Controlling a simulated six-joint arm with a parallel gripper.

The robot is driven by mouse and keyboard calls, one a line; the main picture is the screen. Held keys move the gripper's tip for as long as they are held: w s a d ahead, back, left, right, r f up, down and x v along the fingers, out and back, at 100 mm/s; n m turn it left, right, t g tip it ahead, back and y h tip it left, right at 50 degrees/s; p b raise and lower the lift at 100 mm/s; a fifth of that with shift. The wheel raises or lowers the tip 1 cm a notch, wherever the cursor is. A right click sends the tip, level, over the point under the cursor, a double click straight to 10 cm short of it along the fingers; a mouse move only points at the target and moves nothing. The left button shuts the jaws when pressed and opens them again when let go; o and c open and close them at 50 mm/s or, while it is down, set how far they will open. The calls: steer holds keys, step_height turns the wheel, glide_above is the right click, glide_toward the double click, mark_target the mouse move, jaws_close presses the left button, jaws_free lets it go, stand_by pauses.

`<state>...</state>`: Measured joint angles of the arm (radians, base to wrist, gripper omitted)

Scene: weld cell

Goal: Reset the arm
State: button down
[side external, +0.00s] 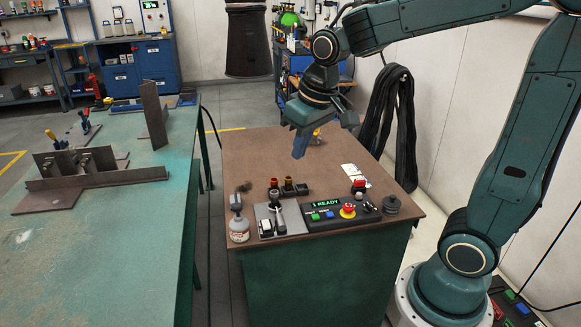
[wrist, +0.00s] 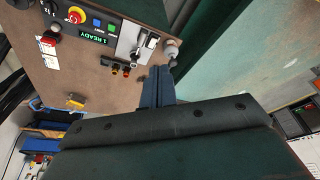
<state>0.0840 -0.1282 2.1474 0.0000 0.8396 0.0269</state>
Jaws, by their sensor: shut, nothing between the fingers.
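My gripper (side external: 300,150) hangs above the back part of the brown-topped cabinet (side external: 250,150), pointing down, with its blue-grey fingers together and nothing between them. In the wrist view my gripper (wrist: 159,72) shows its two fingers side by side, closed, over the brown top. My arm reaches in from the right, bent at the elbow. The fingertips look clear of the things on the cabinet, though their exact height is hard to tell.
A green table (side external: 110,235) with upright metal plates stands left. Black hoses (side external: 392,130) hang on the wall. The cabinet's back left is bare.

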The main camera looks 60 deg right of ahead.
steer(key=s+a+r+n+t, duration=0.1)
steer(key=s+a+r+t, duration=0.1)
steer(key=s, duration=1.3)
steer(key=shift+s+a, duration=0.15)
steer(key=shift+a, duration=0.25)
